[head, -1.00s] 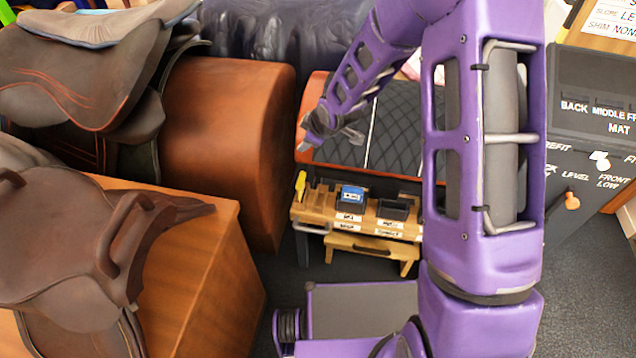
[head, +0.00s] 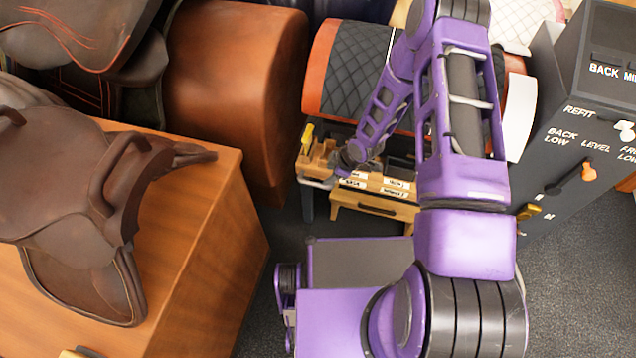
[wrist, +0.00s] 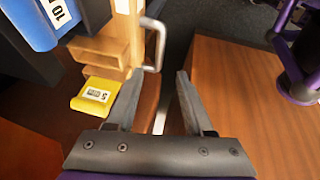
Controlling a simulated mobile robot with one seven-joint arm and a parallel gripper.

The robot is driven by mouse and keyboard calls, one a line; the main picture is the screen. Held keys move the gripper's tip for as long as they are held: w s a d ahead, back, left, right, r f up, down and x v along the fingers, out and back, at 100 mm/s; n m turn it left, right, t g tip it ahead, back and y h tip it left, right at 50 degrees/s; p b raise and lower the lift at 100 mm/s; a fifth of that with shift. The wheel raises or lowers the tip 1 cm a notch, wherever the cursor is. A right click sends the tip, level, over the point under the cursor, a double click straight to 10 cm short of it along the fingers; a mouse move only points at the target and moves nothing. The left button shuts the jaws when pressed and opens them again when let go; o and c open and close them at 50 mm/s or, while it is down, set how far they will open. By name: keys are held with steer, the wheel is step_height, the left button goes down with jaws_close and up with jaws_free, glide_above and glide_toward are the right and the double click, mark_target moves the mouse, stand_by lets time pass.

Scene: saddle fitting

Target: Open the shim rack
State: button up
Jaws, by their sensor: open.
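The shim rack (head: 400,186) is a light wooden rack with white labels, low in the middle of the head view. A grey metal bar handle (wrist: 160,45) sticks out from its side in the wrist view; it also shows at the rack's left end in the head view (head: 316,184). My gripper (wrist: 160,76) is open and empty, its fingertips just short of the handle. In the head view my gripper (head: 347,160) is over the rack's left part and hides some of it. A yellow shim (wrist: 95,95) marked 5 and a blue shim (wrist: 35,22) marked 10 show beside it.
A wooden box (head: 215,215) bearing a brown saddle (head: 70,190) stands at left. A brown leather drum (head: 235,90) is behind it. A dark panel with levers (head: 590,150) stands at right. A black quilted pad (head: 350,75) lies behind the rack.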

mark_target(317, 184)
steer(key=b+x, duration=0.1)
steer(key=x, duration=1)
jaws_close()
stand_by(1.1)
